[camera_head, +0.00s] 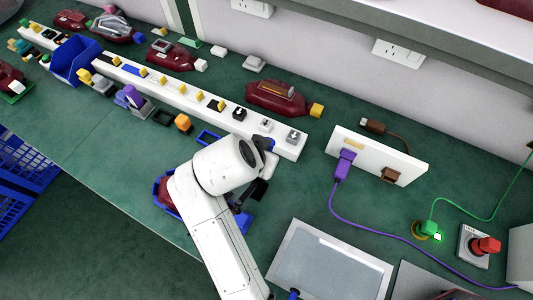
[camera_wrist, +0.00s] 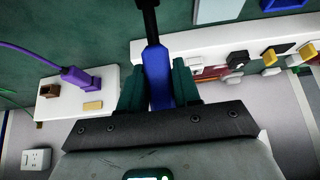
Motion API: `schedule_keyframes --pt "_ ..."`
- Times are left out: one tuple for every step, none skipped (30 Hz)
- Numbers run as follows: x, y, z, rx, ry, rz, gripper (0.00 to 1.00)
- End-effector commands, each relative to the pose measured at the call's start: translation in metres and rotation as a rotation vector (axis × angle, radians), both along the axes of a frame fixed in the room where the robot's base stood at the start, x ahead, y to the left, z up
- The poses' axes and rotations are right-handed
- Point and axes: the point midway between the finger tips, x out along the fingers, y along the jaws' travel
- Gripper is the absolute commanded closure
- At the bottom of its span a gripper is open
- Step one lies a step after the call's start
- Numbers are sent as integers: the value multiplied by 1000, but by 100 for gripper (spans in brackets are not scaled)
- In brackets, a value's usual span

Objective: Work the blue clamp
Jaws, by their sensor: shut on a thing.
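The blue clamp's handle (camera_wrist: 157,75) is a blue bar in the wrist view, with a dark rod (camera_wrist: 149,20) running from its end to the top edge. My gripper (camera_wrist: 158,82) has its two dark green fingers on either side of the blue bar, shut on it. In the head view my white wrist hides most of the gripper, and only a small blue patch (camera_head: 270,143) shows beside its dark end. A blue frame (camera_head: 243,220) with a dark red part (camera_head: 165,191) shows partly behind my arm. I cannot tell how the handle joins it.
A long white strip (camera_head: 290,147) with several switches runs along the bench. A white panel (camera_head: 405,170) with a purple plug (camera_head: 344,163) stands to the right. A grey screen (camera_head: 330,262) lies in front. Red lamps, such as one (camera_head: 275,97), lie behind the strip.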

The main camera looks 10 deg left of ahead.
Motion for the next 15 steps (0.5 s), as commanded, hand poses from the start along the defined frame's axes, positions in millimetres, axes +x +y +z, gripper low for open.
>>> schedule_keyframes --pt "-1 1 -2 -8 -22 2 100" --pt "-2 1 -1 -10 -31 2 100" --pt "-3 1 -1 -14 -42 2 100" --pt "-3 1 0 -17 -49 1 100" --pt "-4 2 0 -20 -56 1 100" --pt "-4 2 1 -22 -63 1 100" --pt "-4 2 2 -24 -68 1 100" --pt "-5 2 2 -25 -72 0 100" --pt "-5 2 2 -26 -75 0 100" --pt "-5 2 2 -26 -77 0 100" --pt "-5 2 3 -27 -78 0 100" --pt "-5 2 3 -27 -79 0 100" --pt "-5 2 3 -27 -79 0 100" --pt "-5 2 3 -27 -79 0 100" --pt "-5 2 3 -27 -79 0 100"
